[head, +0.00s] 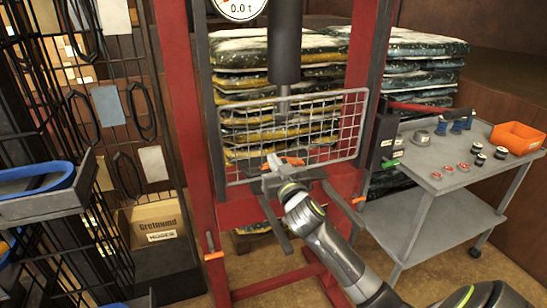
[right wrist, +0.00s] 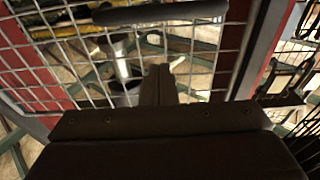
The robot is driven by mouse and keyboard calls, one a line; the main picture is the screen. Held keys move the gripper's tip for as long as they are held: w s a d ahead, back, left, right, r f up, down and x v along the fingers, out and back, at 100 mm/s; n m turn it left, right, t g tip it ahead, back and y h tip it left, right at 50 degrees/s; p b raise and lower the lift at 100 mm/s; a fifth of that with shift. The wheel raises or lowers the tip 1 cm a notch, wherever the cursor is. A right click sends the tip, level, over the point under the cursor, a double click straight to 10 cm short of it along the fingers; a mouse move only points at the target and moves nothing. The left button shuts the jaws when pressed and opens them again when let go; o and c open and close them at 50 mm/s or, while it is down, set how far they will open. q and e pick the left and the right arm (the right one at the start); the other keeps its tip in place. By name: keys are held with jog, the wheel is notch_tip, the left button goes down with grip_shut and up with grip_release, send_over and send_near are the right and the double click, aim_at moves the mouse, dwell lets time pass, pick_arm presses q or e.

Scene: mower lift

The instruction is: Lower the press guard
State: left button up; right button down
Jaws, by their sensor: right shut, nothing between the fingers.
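The press guard (head: 325,130) is a grey wire-mesh panel in a metal frame, across the front of the red press (head: 176,130). The mesh (right wrist: 45,52) also fills much of the right wrist view, with a dark horizontal bar (right wrist: 160,12) across its upper part. My right gripper (head: 270,172) is at the guard's lower edge, near an orange piece (head: 294,161). In the right wrist view its fingers (right wrist: 158,82) are together and empty, below the bar. Whether they touch the guard I cannot tell. My left gripper is out of view.
A grey cart (head: 420,175) with small parts and an orange bin (head: 516,137) stands to the right. A black wire rack (head: 110,110) with blue trays stands at the left. Stacked bags (head: 420,60) are behind the press. A gauge (head: 240,8) reads 0.0 t.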

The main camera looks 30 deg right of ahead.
jog(key=s+a+r+g+p, duration=0.25)
jog(key=s+p, duration=0.25)
jog(key=s, duration=0.4)
jog(key=w+f+p, duration=0.1)
jog(key=w+f, duration=0.1)
jog(key=w, duration=0.3)
jog(key=w+d+f+p, duration=0.1)
jog(key=w+f, duration=0.2)
jog(key=w, duration=0.2)
jog(key=shift+d+f, duration=0.2)
jog(key=shift+f, duration=0.05)
jog(key=shift+t, duration=0.25)
